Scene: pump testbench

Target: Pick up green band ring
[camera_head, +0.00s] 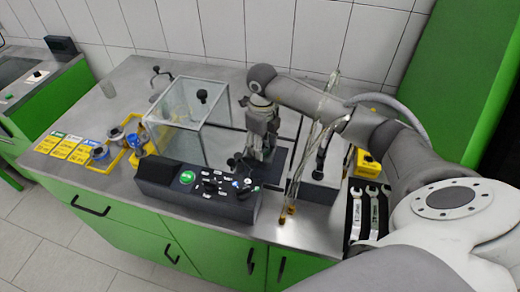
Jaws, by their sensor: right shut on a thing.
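My right gripper (246,163) reaches in from the right, points down and is low behind the black control box. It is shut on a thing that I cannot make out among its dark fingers. I cannot pick out a green band ring for certain. Several round metal parts sit at the left of the bench, among them a blue-banded one (98,153) by a yellow frame (104,167). My left gripper is not in view.
The black control box (165,185) with a green button (187,177) stands at the bench front. A clear-walled case (180,112) is behind it. Upright clear tubes (312,135) stand right of the gripper. Wrenches (374,214) lie at the right.

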